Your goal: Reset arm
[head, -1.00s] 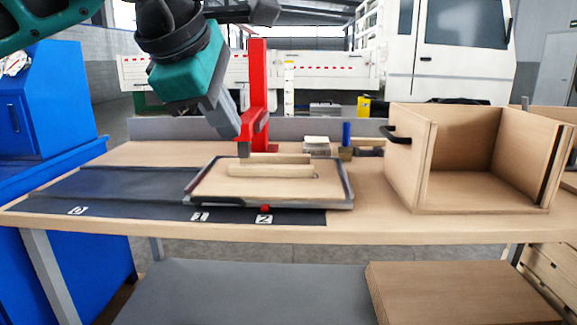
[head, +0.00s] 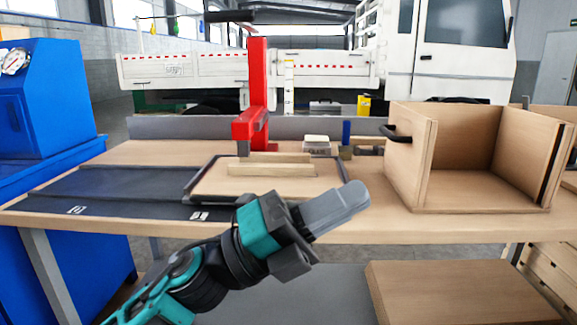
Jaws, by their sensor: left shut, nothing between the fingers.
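My left gripper (head: 352,203) is in front of the workbench, low in the head view, with its arm coming in from the lower left. Its grey fingers point right and slightly up, and they are shut with nothing between them. It covers part of the bench's front edge and the near right corner of the tray. My right gripper is not in view.
On the workbench (head: 384,228) stand a red press (head: 257,85), a dark-rimmed tray (head: 187,187) with wooden pieces (head: 270,169), a dark mat (head: 110,190) and an open wooden box (head: 410,160). A blue cabinet (head: 50,100) is at left. Boards (head: 460,290) lie below.

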